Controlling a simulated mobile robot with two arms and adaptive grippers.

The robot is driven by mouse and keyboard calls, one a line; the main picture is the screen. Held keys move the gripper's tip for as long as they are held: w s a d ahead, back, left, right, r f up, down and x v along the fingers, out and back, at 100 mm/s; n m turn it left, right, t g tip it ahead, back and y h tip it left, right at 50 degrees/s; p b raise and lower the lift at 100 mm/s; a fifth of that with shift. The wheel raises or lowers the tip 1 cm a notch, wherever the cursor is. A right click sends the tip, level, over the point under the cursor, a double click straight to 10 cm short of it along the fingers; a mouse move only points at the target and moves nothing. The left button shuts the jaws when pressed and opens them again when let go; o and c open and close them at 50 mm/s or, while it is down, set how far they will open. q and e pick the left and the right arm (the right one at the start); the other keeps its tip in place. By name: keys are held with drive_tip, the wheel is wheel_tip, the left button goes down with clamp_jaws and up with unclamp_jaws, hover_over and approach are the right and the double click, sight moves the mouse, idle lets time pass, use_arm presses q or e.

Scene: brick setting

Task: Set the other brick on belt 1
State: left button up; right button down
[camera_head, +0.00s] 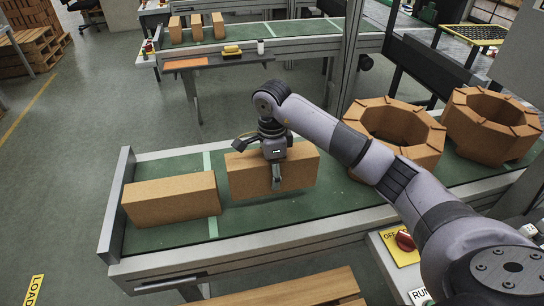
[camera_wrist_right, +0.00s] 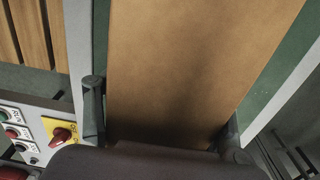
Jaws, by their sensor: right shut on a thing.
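One tan brick (camera_head: 172,200) lies on the green belt (camera_head: 260,218) at its left end, near the metal end plate. My right gripper (camera_head: 276,176) is shut on a second tan brick (camera_head: 300,172), just right of the first with a small gap between them. The held brick is upright and over the belt; I cannot tell whether its underside touches the surface. In the right wrist view the held brick (camera_wrist_right: 190,60) fills the middle, between the two fingers (camera_wrist_right: 162,135). My left gripper is not in view.
Two octagonal brick rings (camera_head: 396,124) stand on the belt at the right. A control panel with a red knob (camera_head: 405,240) is at the near edge. A wooden pallet (camera_head: 300,290) lies in front. Another belt (camera_head: 260,30) behind carries several bricks.

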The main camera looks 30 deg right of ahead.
drive_tip(key=shift+f+p, duration=0.4)
drive_tip(key=shift+f, duration=1.7)
drive_tip(key=shift+w+f, duration=0.1)
drive_tip(key=shift+f, duration=0.1)
drive_tip(key=shift+c, duration=1.8)
unclamp_jaws()
drive_tip(key=shift+f, duration=0.1)
wheel_tip(320, 180, up, 12)
drive_tip(key=b, duration=0.2)
drive_tip(key=shift+b, duration=0.35)
drive_tip(key=shift+s, duration=0.2)
